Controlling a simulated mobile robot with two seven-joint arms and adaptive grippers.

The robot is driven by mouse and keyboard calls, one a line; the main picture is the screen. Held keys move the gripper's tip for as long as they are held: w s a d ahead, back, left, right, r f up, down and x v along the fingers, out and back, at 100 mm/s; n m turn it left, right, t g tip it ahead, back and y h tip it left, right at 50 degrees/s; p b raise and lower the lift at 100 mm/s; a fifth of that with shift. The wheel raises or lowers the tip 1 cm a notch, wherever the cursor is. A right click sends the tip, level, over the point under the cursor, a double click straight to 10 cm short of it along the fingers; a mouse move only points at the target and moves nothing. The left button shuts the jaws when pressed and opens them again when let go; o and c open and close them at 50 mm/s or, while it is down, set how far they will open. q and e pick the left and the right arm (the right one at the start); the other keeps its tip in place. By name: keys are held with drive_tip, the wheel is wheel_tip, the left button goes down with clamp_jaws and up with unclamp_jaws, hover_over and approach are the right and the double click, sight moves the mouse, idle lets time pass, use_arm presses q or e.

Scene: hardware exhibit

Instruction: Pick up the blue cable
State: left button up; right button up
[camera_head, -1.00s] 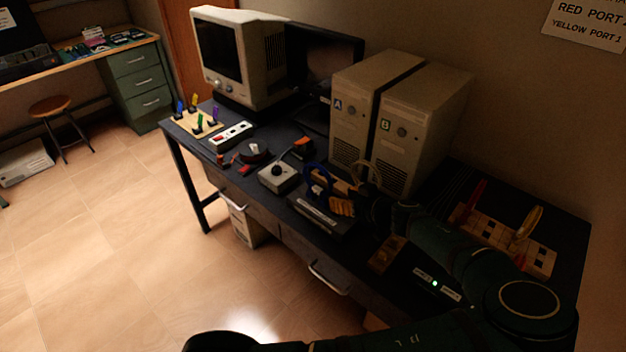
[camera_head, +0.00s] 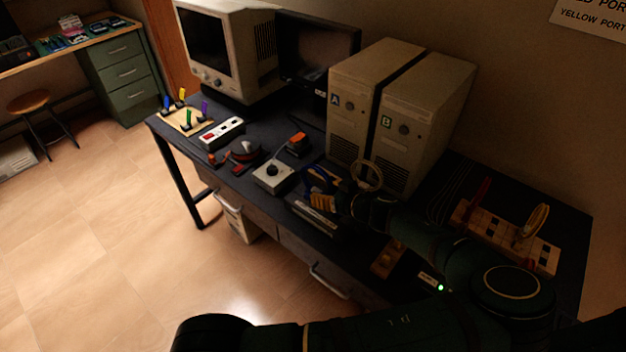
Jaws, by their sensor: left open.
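The blue cable (camera_head: 316,174) is a loop at the front middle of the dark desk (camera_head: 455,190), in front of the beige computer tower A (camera_head: 350,105). My left gripper (camera_head: 322,201), with orange-yellow fingers, is open right at the cable's near side, above a flat dark box (camera_head: 313,216). It partly hides the lower part of the loop. I cannot tell whether the fingers touch the cable or lie around it. My right gripper is not in view.
A pale yellow loop (camera_head: 367,174) stands beside my wrist, before tower B (camera_head: 425,120). A grey box with a black knob (camera_head: 273,174) lies left of the cable. A wooden port board (camera_head: 505,236) with red and yellow cables is at right. My forearm covers the desk's front right.

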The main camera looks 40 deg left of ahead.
use_arm(q)
drive_tip(key=shift+a, duration=0.2)
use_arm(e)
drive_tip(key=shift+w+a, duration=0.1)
use_arm(q)
drive_tip(key=shift+d, duration=0.1)
clamp_jaws()
